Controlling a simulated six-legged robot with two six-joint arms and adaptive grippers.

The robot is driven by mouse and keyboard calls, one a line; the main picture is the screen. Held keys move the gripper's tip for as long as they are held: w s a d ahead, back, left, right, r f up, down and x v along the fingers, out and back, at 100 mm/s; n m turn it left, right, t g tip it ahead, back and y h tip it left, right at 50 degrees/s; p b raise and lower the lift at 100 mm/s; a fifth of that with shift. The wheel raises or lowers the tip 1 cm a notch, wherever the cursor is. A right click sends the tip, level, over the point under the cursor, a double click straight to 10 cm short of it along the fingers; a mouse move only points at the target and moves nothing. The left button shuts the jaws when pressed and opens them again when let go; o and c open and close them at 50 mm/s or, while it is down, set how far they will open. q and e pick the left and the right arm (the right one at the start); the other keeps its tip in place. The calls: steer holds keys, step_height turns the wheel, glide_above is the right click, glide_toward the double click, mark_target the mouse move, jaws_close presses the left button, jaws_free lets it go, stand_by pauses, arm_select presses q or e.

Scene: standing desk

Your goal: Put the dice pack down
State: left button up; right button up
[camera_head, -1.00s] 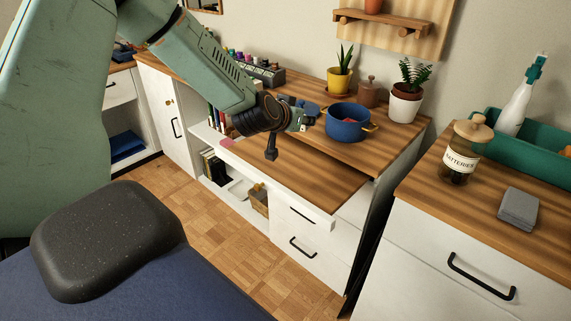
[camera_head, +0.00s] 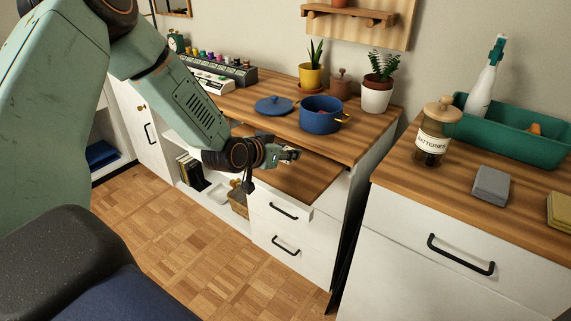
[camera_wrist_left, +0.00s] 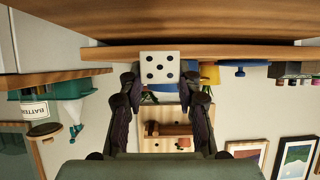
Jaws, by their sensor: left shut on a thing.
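The dice pack (camera_wrist_left: 160,67) shows in the left wrist view as a white block face with black pips. My left gripper (camera_wrist_left: 160,90) is shut on it, one dark finger on each side. In the head view my left gripper (camera_head: 290,154) is over the lower wooden desk surface (camera_head: 312,182), in front of the blue pot. The pack is too small there to make out clearly. I cannot tell its height above the wood. My right gripper is not in view.
The blue pot (camera_head: 318,116) and its blue lid (camera_head: 274,105) are on the raised shelf behind, near potted plants (camera_head: 378,92). A jar (camera_head: 434,133), grey block (camera_head: 491,185) and green bin (camera_head: 530,146) stand on the right cabinet. The lower surface's right part looks clear.

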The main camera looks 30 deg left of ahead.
mark_target(285, 161)
arm_select(q)
steer(key=f, duration=0.1)
steer(key=f+b, duration=0.1)
steer(key=f, duration=0.1)
steer(key=shift+s+a, duration=0.1)
steer(key=shift+a, duration=0.1)
steer(key=shift+f, duration=0.3)
steer(key=shift+d+r, duration=0.1)
steer(key=shift+r, duration=0.05)
